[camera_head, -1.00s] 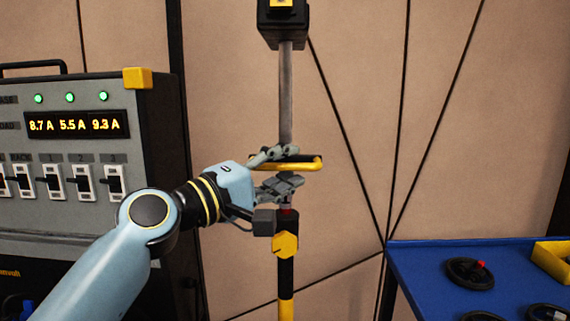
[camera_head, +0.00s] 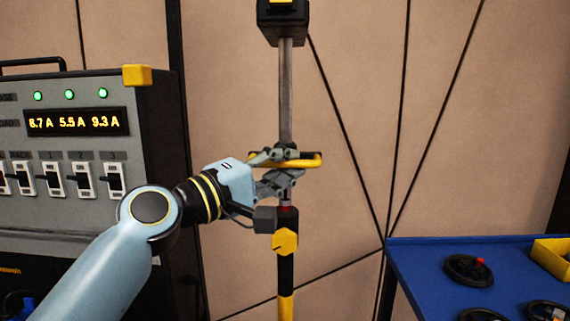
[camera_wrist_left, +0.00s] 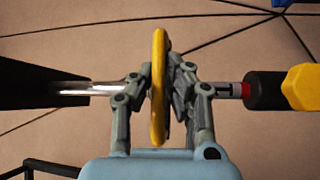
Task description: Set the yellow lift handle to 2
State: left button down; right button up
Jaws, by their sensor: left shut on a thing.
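The yellow lift handle (camera_head: 309,160) is a flat bar with a black part, crossing the grey vertical rod (camera_head: 286,95) of a stand. My left gripper (camera_head: 284,165) is shut on the handle, one finger above it and one below. In the left wrist view the yellow handle (camera_wrist_left: 159,88) stands between the fingers (camera_wrist_left: 160,85), which touch it from both sides. Below the handle a red band shows on the rod, above a black sleeve with a yellow knob (camera_head: 285,243). I see no number scale for the handle. My right gripper is not in view.
A grey power box (camera_head: 60,215) with a lit display, green lamps and switches stands at the left, close to my left arm. A blue table (camera_head: 420,262) with black wheels and a yellow tray (camera_head: 553,258) is at the right. A panelled wall is behind.

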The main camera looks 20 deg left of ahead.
aim_at(284, 66)
pick_arm(q)
notch_tip(284, 66, up, 15)
jog(key=p, duration=1.3)
jog(key=shift+r, duration=0.1)
jog(key=c, duration=1.3)
grip_release()
jog(key=shift+c, duration=0.2)
jog(key=v, duration=1.2)
